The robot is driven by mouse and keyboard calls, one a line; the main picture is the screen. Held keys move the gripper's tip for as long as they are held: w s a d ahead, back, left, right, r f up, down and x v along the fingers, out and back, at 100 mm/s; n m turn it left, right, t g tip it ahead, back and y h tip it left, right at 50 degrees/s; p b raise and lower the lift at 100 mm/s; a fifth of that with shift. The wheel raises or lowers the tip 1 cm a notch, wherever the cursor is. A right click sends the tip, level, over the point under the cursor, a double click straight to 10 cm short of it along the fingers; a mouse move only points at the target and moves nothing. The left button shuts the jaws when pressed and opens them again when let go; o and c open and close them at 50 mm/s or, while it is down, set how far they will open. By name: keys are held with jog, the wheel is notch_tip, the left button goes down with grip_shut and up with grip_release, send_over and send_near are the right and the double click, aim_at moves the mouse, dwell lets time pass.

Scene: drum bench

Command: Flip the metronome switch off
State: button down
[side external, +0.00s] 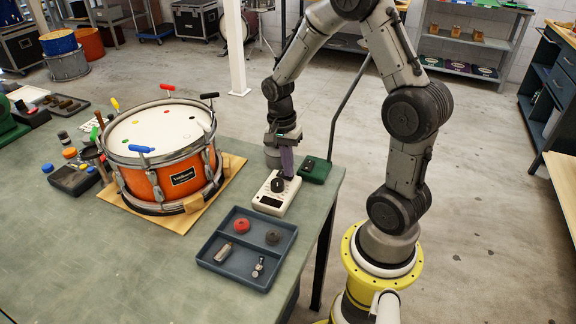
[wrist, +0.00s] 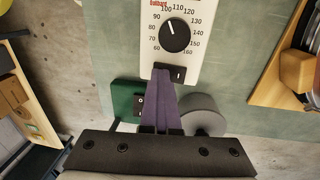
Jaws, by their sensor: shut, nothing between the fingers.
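The metronome (side external: 272,203) is a white box lying on the green bench. It has a black dial (wrist: 175,35) ringed by numbers, which also shows in the side view (side external: 277,185). In the wrist view its black rocker switch (wrist: 179,75) sits below the dial, with a white "I" mark visible at its right end. My gripper (wrist: 163,72) is shut and empty. Its purple fingers cover the left part of the switch, and their tips are at or just above it; contact cannot be told. In the side view my gripper (side external: 286,176) points down at the metronome's far end.
A green box (side external: 315,169) with a black switch sits close beside my fingers. A grey cylinder (wrist: 202,116) stands on the other side. An orange drum (side external: 165,155) stands on a wooden board at left. A dark tray (side external: 219,267) with small parts lies in front.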

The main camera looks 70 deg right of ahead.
aim_at(281, 173)
jog(key=shift+s+f, duration=0.2)
jog(key=shift+f, duration=0.25)
jog(key=shift+w+r, duration=0.2)
jog(key=shift+w, duration=0.65)
jog(key=shift+w+r, duration=0.1)
jog(key=shift+r, duration=0.1)
notch_tip(281, 173, up, 14)
jog(key=shift+w, duration=0.35)
jog(key=shift+s+d+r, duration=0.1)
jog(key=shift+s+r, duration=0.05)
jog(key=shift+s, duration=0.05)
